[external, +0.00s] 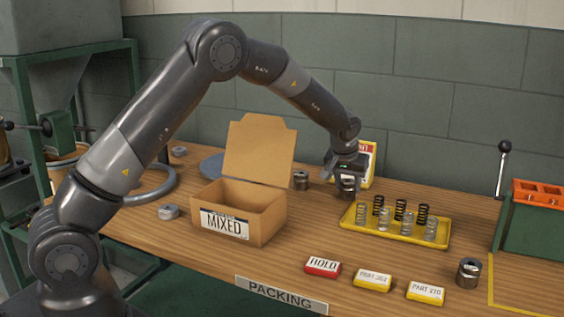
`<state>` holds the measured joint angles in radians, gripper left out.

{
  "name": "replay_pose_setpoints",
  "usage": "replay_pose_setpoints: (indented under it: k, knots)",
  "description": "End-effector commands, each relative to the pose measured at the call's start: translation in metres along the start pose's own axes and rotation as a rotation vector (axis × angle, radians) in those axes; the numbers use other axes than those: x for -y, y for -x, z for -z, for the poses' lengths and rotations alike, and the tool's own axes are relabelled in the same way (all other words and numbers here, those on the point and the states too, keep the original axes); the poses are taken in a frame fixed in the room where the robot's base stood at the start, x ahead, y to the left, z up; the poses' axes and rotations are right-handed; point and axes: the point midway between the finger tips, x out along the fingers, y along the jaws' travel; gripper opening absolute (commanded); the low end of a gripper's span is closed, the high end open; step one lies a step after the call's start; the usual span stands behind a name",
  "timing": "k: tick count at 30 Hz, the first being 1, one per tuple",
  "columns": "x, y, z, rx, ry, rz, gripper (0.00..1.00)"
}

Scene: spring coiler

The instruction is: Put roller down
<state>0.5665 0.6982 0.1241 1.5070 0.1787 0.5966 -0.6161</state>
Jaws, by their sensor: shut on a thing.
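My gripper (346,176) points down at the back of the wooden bench, right of the cardboard box and behind the yellow tray's left end. It is shut on a grey metal roller (346,189), mostly hidden by the fingers. The roller is low over the bench; I cannot tell whether it touches the top. A similar metal roller (301,180) stands upright on the bench just left of my gripper. Another roller (469,272) stands at the front right.
An open cardboard box labelled MIXED (270,217) stands left of my gripper. A yellow tray (362,227) holds several springs. A sign (367,160) stands behind my gripper. HOLD (323,267) and part label blocks (372,282) line the front. Bench space between box and tray is clear.

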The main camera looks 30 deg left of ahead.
Motion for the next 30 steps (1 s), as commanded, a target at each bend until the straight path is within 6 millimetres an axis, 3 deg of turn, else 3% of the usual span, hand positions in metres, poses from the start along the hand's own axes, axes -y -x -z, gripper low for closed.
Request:
replay_pose_setpoints:
  k: [6, 7, 15, 24, 30]
  knots:
    - [0.0, -0.002, -0.001, -0.001, 0.0, 0.0, 0.03]
    - [0.0, -0.003, -0.001, 0.001, 0.0, 0.0, 0.39]
    - [0.0, -0.003, -0.001, 0.001, 0.0, 0.001, 0.6]
    - [0.0, 0.002, 0.0, 0.0, 0.0, 0.0, 0.6]
    - [0.0, 0.032, 0.001, -0.002, 0.0, -0.001, 0.6]
